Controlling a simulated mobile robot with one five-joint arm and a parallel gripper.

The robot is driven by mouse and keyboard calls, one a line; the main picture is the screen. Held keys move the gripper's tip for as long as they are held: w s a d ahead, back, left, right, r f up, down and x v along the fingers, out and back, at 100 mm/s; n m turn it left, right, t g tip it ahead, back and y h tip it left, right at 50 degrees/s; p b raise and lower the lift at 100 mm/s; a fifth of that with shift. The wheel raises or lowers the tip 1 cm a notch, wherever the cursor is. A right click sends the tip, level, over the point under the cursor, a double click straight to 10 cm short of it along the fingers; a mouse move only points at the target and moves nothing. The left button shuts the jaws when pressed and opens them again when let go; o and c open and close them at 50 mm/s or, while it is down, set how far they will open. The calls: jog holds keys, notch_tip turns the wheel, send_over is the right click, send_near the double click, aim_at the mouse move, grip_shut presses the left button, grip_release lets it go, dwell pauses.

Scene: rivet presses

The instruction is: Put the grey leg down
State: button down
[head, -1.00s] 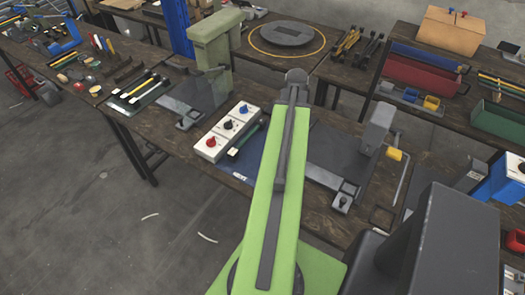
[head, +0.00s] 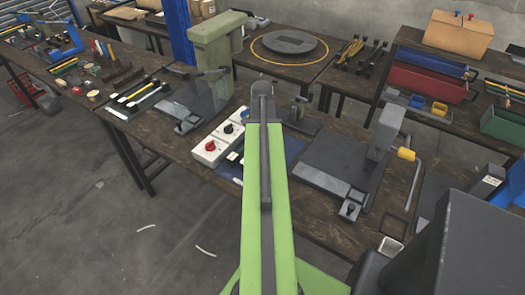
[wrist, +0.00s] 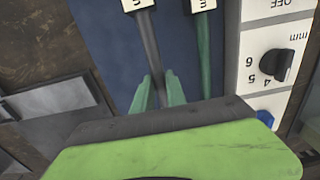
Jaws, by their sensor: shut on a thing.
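The grey leg (wrist: 148,45) is a thin dark bar with a white lettered label at its top end. My gripper (wrist: 160,92) is shut on it, with a green finger on each side. The leg is over a blue mat (wrist: 100,35), which also shows in the head view (head: 292,147). I cannot tell whether the leg touches the mat. A green leg (wrist: 203,50) with a white label lies on the mat to the right, apart from the grey one. In the head view my arm hides the gripper and the grey leg.
White control boxes with knobs (head: 207,152) stand left of the mat; one with a black dial (wrist: 280,66) is close right of the green leg in the wrist view. A grey press (head: 385,130) stands right of the mat, and a green press (head: 215,50) stands behind left.

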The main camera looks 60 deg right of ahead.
notch_tip(320, 180, down, 4)
jog(key=shift+r+b, duration=0.25)
jog(key=shift+b, duration=0.9)
jog(key=shift+r, duration=0.2)
jog(key=shift+f, duration=0.2)
jog(key=c, duration=1.3)
grip_release()
jog(key=shift+r, duration=0.1)
jog(key=shift+c, duration=0.2)
notch_tip(320, 180, up, 12)
jog(key=p, duration=1.2)
jog(key=shift+r+p, duration=0.25)
jog(key=shift+p, duration=0.1)
jog(key=shift+f, duration=0.1)
